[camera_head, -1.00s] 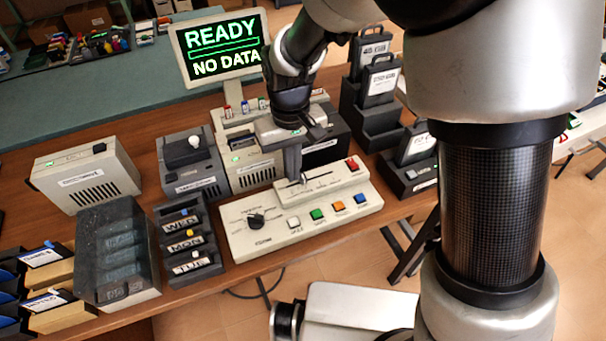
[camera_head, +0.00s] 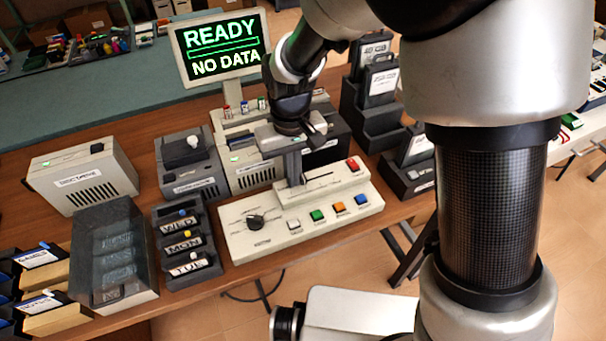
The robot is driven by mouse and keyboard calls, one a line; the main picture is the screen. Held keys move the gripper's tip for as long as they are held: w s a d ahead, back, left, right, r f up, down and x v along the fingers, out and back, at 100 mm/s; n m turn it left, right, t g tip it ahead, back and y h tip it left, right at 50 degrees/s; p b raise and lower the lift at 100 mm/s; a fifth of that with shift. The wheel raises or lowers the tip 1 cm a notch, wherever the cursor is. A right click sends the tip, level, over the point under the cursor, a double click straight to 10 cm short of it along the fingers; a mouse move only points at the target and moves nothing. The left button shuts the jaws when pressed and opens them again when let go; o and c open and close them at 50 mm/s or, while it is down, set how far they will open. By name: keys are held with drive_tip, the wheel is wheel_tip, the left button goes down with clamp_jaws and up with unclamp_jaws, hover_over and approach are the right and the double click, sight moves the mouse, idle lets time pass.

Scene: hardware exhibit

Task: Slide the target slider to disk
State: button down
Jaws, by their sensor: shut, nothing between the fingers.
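The control panel (camera_head: 262,240) is a light box on the front part of the wooden table, with a dial, a row of coloured buttons and a red switch. The slider's dark slot (camera_head: 325,175) runs along its raised back part. My gripper (camera_head: 296,183) is shut and points down at the left end of this slot, with its fingertips at or very near the panel. The slider knob is hidden or too small to make out at the fingertips, so I cannot tell whether they touch it. The slot's labels are too small to read.
A screen (camera_head: 221,46) reading "READY NO DATA" stands behind the panel. A dark rack (camera_head: 188,265) marked WED, MON, TUE and a grey bin (camera_head: 135,284) stand left. A grey drive box (camera_head: 84,177) is farther left. Dark cartridge holders (camera_head: 376,124) stand at the right.

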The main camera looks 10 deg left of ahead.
drive_tip(key=shift+w+d, duration=0.5)
drive_tip(key=shift+d, duration=0.25)
drive_tip(key=shift+w+d, duration=0.45)
drive_tip(key=shift+d, duration=0.3)
idle(0.3)
drive_tip(key=shift+s+a, duration=0.15)
drive_tip(key=shift+a, duration=0.1)
idle(0.5)
wheel_tip(320, 180, up, 7)
drive_tip(key=p, duration=0.5)
drive_tip(key=shift+p, duration=0.35)
drive_tip(key=shift+r, duration=0.15)
drive_tip(key=s+d+r+m+t+p, duration=0.2)
drive_tip(key=s+d+r, duration=0.4)
drive_tip(key=d+r, duration=0.4)
drive_tip(key=s+d+r+m+t+p, duration=0.3)
drive_tip(key=s+d+r+p, duration=0.4)
drive_tip(key=r, duration=1.1)
drive_tip(key=d+m, duration=0.1)
drive_tip(key=d, duration=0.3)
drive_tip(key=shift+s+r+t, duration=0.15)
drive_tip(key=shift+r+t, duration=0.1)
drive_tip(key=shift+t, duration=0.05)
drive_tip(key=shift+d, duration=0.1)
